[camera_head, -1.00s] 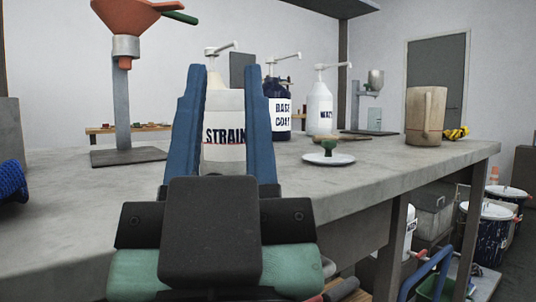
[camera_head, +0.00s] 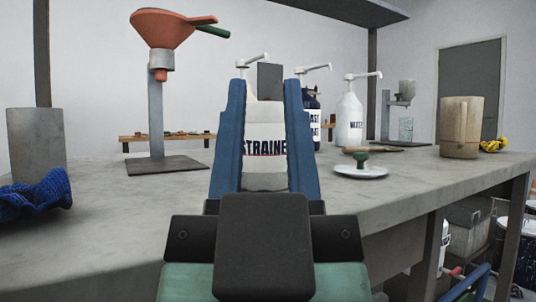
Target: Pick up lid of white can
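A white round lid-like disc with a green knob (camera_head: 360,170) lies on the grey bench top, right of my gripper. My gripper (camera_head: 264,90) points away over the bench, its two blue fingers spread apart. I see nothing held between them. A white bottle marked STRAINE (camera_head: 265,150) shows between the fingers, seemingly standing behind them. Part of a white container (camera_head: 444,244) shows below the bench at the right. I cannot tell whether it is the white can.
An orange funnel (camera_head: 165,28) on a stand and a blue cloth (camera_head: 38,194) are at the left. Behind stand a dark-blue pump bottle (camera_head: 312,105) and a white pump bottle (camera_head: 349,118). A beige jug (camera_head: 460,125) is at the right.

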